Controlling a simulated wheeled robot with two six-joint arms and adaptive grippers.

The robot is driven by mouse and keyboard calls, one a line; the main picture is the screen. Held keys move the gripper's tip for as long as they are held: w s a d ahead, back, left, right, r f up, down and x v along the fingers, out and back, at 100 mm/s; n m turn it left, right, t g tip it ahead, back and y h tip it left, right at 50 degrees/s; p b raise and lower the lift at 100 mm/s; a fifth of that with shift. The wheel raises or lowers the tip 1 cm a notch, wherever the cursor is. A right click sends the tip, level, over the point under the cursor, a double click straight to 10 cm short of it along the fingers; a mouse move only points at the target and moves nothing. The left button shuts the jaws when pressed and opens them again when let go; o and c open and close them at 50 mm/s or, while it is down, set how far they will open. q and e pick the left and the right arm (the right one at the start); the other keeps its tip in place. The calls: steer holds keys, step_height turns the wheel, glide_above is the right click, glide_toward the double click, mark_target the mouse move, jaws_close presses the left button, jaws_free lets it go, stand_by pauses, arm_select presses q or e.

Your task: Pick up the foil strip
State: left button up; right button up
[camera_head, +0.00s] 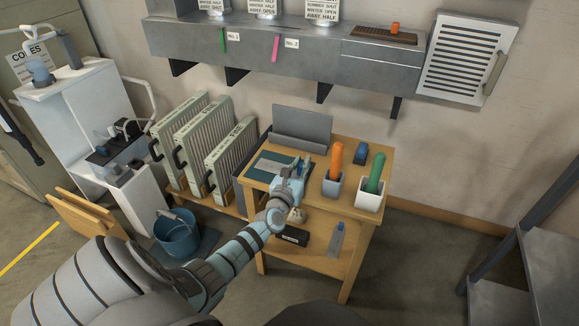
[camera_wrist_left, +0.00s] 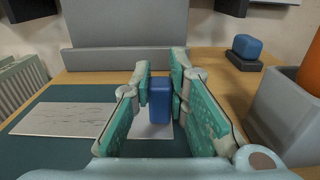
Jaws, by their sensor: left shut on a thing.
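My left gripper (camera_head: 297,166) is over the teal mat (camera_head: 263,176) on the wooden table. In the left wrist view its fingers (camera_wrist_left: 161,92) are shut on a small upright blue block (camera_wrist_left: 160,100). A pale flat strip (camera_wrist_left: 150,131) lies on the mat just below the block; I cannot tell whether it is the foil strip. A larger pale sheet (camera_wrist_left: 62,119) lies on the mat to the left. My right gripper is not in view.
A grey upright panel (camera_head: 302,125) stands at the table's back. Slatted filters (camera_head: 230,158) stand to the left.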

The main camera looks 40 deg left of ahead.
arm_select(q)
steer(key=shift+r, duration=0.2)
jaws_close()
step_height(320, 180, up, 18)
steer(key=p, duration=1.6)
steer(key=shift+f, duration=0.2)
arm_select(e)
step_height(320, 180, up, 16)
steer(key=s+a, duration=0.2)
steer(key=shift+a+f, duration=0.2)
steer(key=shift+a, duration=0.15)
arm_select(q)
step_height(320, 180, up, 5)
steer(key=p, duration=0.5)
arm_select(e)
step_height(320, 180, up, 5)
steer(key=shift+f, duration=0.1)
arm_select(q)
steer(key=shift+d+f, duration=0.1)
